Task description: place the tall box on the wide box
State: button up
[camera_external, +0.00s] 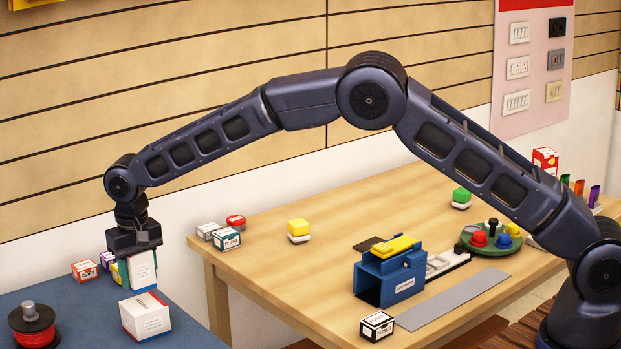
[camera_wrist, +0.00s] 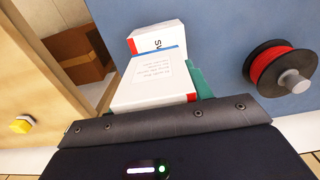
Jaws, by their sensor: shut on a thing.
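The tall box (camera_external: 143,273) is white with fine print and hangs upright below my gripper (camera_external: 141,248), which is shut on its upper end. The wide box (camera_external: 145,318) is white with red and blue edges and sits on the blue table, in front of and just below the tall box in the external view. In the wrist view the wide box (camera_wrist: 156,38) shows past the far end of the tall box. I cannot tell whether the two boxes touch.
A red spool (camera_external: 33,325) stands left on the blue table (camera_external: 80,310). Small orange-and-white (camera_external: 85,270), purple and yellow-green boxes are close behind the tall box. The wooden table (camera_external: 270,250) at right holds small boxes, a blue fixture (camera_external: 390,275) and a green tray (camera_external: 490,243).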

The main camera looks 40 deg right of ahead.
aim_at(143, 304)
jog(key=shift+f, duration=2.1)
jog(key=shift+f, duration=0.1)
jog(key=o, duration=1)
notch_tip(143, 304, up, 12)
jog(key=shift+r, duration=0.1)
